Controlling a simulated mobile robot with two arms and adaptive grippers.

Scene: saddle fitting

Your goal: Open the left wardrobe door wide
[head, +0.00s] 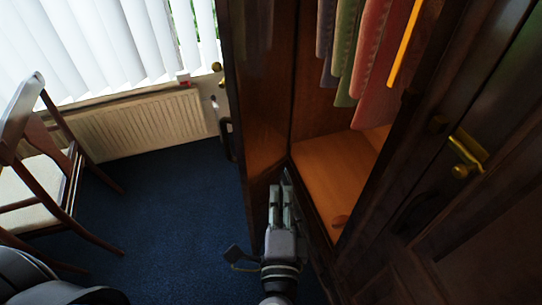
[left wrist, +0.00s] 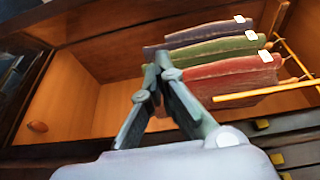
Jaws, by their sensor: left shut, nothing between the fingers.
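The left wardrobe door (head: 262,85) is dark brown wood and stands swung away from the opening in the head view. A brass knob (head: 217,67) and a dark handle (head: 226,138) show at its far-left edge. My left gripper (head: 281,188) is in front of the opening, close to the lower part of the door's inner side; I cannot tell whether it touches the door. In the left wrist view its fingers (left wrist: 158,66) come together at the tips and hold nothing, with the wardrobe interior behind them. My right gripper is not in view.
Clothes (head: 367,50) hang inside above a light wooden floor (head: 335,170). The right door (head: 500,110) with a brass handle (head: 467,152) stands at the right. A chair (head: 45,170) and a radiator (head: 150,122) are at the left. Blue carpet (head: 170,215) lies clear between chair and door.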

